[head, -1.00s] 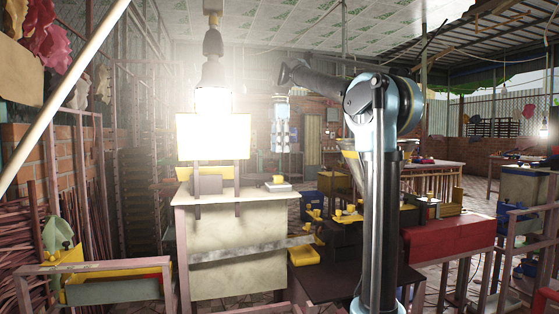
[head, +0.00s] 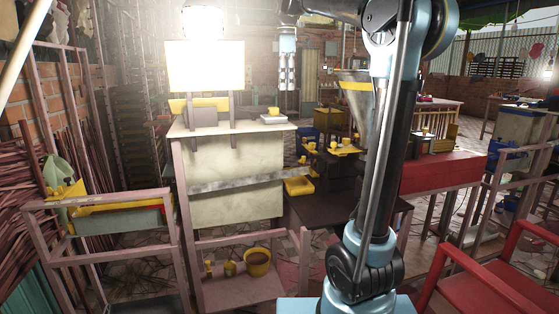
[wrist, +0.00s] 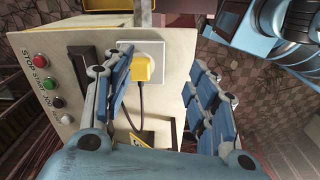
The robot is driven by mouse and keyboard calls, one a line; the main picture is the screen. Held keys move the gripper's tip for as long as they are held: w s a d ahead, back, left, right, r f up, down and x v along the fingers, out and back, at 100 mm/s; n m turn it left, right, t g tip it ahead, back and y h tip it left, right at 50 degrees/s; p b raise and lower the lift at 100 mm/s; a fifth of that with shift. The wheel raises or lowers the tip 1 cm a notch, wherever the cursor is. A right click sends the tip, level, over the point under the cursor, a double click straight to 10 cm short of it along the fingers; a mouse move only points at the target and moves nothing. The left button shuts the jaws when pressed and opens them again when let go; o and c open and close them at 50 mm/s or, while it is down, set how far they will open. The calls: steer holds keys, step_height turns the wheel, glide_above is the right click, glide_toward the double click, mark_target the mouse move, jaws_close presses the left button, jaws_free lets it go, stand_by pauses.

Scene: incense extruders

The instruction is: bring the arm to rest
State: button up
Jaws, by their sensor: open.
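My gripper (head: 287,86) hangs fingers-down at the end of my arm in the head view, to the right of the bright panel. In the wrist view, its two blue padded fingers (wrist: 165,100) stand apart with nothing between them that touches both. Behind the fingers shows a pale machine box (wrist: 70,42) with red, green and black buttons. A yellow plug (wrist: 149,68) with a dark cable sits in a white socket on that box. The left finger partly hides the socket and cable. I cannot tell how far the fingertips are from the box.
A pale cabinet (head: 235,200) stands left of my arm, with a yellow bucket (head: 257,263) on its low shelf. A dark table (head: 325,212) and a red bench (head: 440,172) stand nearby. A red chair-like frame (head: 480,275) is at lower right. Wooden rails (head: 100,203) are at left.

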steer(key=s+d+f+m, duration=0.5)
steer(key=s+f, duration=0.4)
steer(key=f, duration=0.5)
steer(key=s+d+f+m+t, duration=0.1)
steer(key=s+d+f+m, duration=0.5)
steer(key=s+f, duration=0.4)
steer(key=s+d+f+m+t, duration=0.1)
steer(key=s+d+f+m, duration=0.5)
steer(key=f, duration=1.3)
steer(key=s+m, duration=0.1)
steer(key=s, duration=0.3)
steer(key=shift+s+f, duration=0.15)
steer(key=shift+f, duration=0.15)
steer(key=shift+w+f, duration=0.2)
steer(key=shift+w, duration=0.25)
